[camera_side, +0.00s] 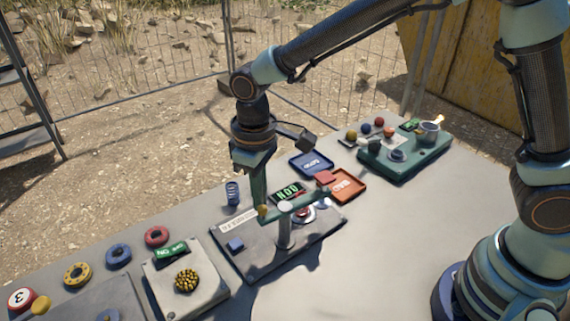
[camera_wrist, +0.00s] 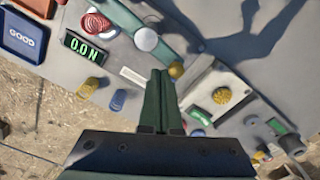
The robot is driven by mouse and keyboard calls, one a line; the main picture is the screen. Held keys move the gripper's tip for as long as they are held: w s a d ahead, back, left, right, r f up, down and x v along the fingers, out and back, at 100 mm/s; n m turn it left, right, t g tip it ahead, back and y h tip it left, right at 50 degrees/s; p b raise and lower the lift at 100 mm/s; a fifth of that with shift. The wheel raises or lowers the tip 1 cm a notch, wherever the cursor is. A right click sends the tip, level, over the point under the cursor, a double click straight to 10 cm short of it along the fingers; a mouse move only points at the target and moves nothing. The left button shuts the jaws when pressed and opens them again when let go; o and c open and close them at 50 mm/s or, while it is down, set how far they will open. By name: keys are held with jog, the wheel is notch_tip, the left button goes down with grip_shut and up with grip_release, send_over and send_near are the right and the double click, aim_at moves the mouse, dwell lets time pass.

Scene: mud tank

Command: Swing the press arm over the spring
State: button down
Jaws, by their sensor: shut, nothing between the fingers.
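The green press arm (camera_side: 302,201) is a flat bar on a grey post (camera_side: 284,236), with a pale round cap (camera_wrist: 146,39) on top. A yellow knob (camera_side: 263,212) sits at its near left end; it also shows in the wrist view (camera_wrist: 176,70). A red coiled spring (camera_wrist: 97,23) stands on the round pad beside the bar, partly hidden by the arm in the side view (camera_side: 304,214). In the wrist view the bar passes beside the spring. My gripper (camera_side: 261,203) is shut and empty, its fingertips (camera_wrist: 161,74) close beside the knob; contact is unclear.
A display (camera_side: 288,193) reads 0.0 N. Blue GOOD (camera_side: 311,164) and orange BAD (camera_side: 350,187) trays lie behind the press plate. A blue spring (camera_side: 232,193) stands beyond the plate. Other stations flank it: one with a yellow cluster (camera_side: 187,281), one green box (camera_side: 405,155).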

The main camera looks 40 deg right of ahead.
jog(key=shift+s, duration=0.15)
jog(key=shift+s+a, duration=0.35)
jog(key=shift+s, duration=0.75)
dwell(0.3)
jog(key=shift+w+a, duration=0.1)
jog(key=shift+w, duration=0.05)
jog(key=shift+w+a, duration=0.15)
jog(key=shift+w, duration=0.3)
notch_tip(320, 180, up, 7)
dwell(0.7)
